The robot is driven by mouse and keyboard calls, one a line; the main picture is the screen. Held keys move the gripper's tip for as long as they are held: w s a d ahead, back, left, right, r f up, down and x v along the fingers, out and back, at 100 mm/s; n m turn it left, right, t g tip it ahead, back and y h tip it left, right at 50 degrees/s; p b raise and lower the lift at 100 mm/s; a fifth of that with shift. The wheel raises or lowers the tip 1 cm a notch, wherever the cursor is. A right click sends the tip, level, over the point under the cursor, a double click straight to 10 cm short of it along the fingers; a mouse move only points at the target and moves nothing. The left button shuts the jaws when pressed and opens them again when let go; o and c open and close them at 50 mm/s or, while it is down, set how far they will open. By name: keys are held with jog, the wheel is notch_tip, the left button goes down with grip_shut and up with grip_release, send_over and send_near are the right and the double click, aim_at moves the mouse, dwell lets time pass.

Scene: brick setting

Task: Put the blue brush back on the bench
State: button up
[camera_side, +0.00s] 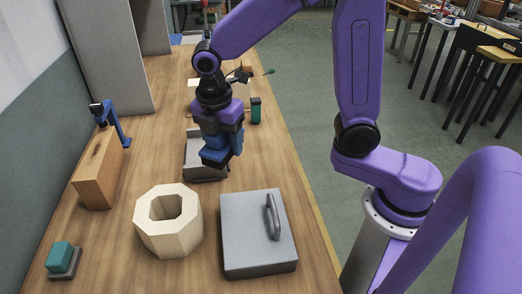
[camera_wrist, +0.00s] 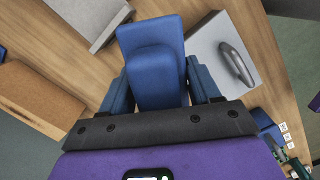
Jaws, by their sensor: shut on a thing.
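The blue brush (camera_wrist: 155,75) sits between the two blue fingers of my gripper (camera_wrist: 160,85) in the wrist view, with a raised narrower block on a wider one. My gripper is shut on it. In the side view my gripper (camera_side: 221,148) points down and the brush (camera_side: 214,156) shows at its lower end, partly hidden by the fingers. It appears to be over or just in front of a low grey tray (camera_side: 192,158); whether it touches anything below cannot be told. The wooden bench (camera_side: 165,118) runs underneath.
A grey lidded box with a handle (camera_side: 245,250) and a pale octagonal ring (camera_side: 185,240) stand nearer the camera. A wooden block (camera_side: 97,172) with a blue clamp (camera_side: 110,120) is at left. A teal block (camera_side: 60,257) sits front left. Bare bench lies between tray and wooden block.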

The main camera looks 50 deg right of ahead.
jog(key=s+d+f+m, duration=0.1)
jog(key=s+d+m, duration=0.25)
jog(key=d, duration=0.35)
jog(key=s+d+f+m+g, duration=0.1)
jog(key=s+d+m, duration=0.1)
jog(key=d+m, duration=0.3)
jog(key=s+d+f+m, duration=0.1)
jog(key=s+d+m, duration=0.2)
jog(key=d, duration=0.5)
send_over(266, 148)
jog(key=f, duration=0.9)
jog(key=shift+s+a+f, duration=0.15)
jog(key=shift+a+f, duration=0.05)
jog(key=shift+f, duration=0.15)
jog(key=shift+w+f, duration=0.3)
jog(key=shift+f, duration=1.55)
jog(key=o, duration=1)
jog(key=shift+f, duration=0.15)
